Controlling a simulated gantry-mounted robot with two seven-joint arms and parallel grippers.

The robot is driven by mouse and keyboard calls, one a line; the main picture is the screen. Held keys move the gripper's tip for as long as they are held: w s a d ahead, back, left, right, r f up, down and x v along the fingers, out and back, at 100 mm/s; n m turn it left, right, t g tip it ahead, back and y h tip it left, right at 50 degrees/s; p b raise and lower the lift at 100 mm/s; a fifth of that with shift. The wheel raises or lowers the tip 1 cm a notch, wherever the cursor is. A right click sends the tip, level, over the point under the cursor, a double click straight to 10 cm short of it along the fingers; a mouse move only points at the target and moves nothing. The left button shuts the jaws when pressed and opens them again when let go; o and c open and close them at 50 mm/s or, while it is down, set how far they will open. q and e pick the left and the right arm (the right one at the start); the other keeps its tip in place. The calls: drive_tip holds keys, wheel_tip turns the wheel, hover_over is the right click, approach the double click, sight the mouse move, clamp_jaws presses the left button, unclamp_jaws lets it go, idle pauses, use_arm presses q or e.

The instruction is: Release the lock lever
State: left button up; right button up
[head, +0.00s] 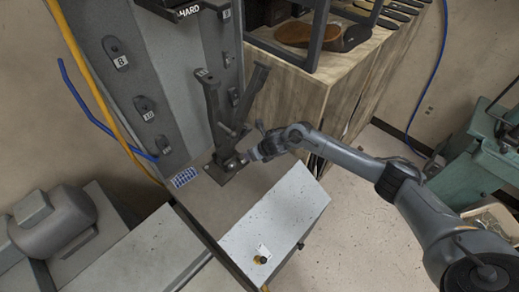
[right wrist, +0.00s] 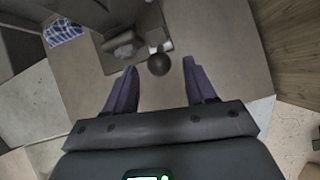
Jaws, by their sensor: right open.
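In the right wrist view a dark round ball knob (right wrist: 159,64), seemingly the end of the lock lever, shows between the tips of my right gripper's fingers. The fingers (right wrist: 160,68) are spread apart, with gaps on both sides of the knob. I cannot tell whether the knob is level with the fingertips or beyond them. In the head view my right gripper (head: 251,155) is beside the foot of the dark forked metal stand (head: 222,130) on the stitcher, and hides part of it. The lever is hard to make out there. My left gripper is not in view.
The stitcher's grey column (head: 150,80) carries numbered knobs. A blue-and-white patterned patch (head: 184,178) lies left of the stand's foot. A wooden cabinet (head: 290,85) with shoe soles stands behind. A light grey box top (head: 275,220) lies in front. A green machine (head: 485,150) is at right.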

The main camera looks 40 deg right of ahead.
drive_tip(key=shift+v, duration=2.65)
drive_tip(key=shift+f, duration=0.1)
drive_tip(key=s+a+f+m, duration=0.1)
drive_tip(key=s+a+m, duration=0.55)
drive_tip(key=a, duration=0.25)
drive_tip(key=s+a+f+m, duration=0.1)
drive_tip(key=s+a+m, duration=0.4)
drive_tip(key=a+m, duration=0.25)
drive_tip(key=s+d+r+m+g, duration=0.1)
drive_tip(key=s+d+m+g, duration=0.1)
drive_tip(key=s+m, duration=0.8)
drive_tip(key=s+d+r+m+g, duration=0.1)
drive_tip(key=s+d+m, duration=0.1)
drive_tip(key=s+m, duration=0.8)
wheel_tip(320, 180, up, 25)
drive_tip(key=p, duration=2.5)
drive_tip(key=shift+h+p, duration=0.3)
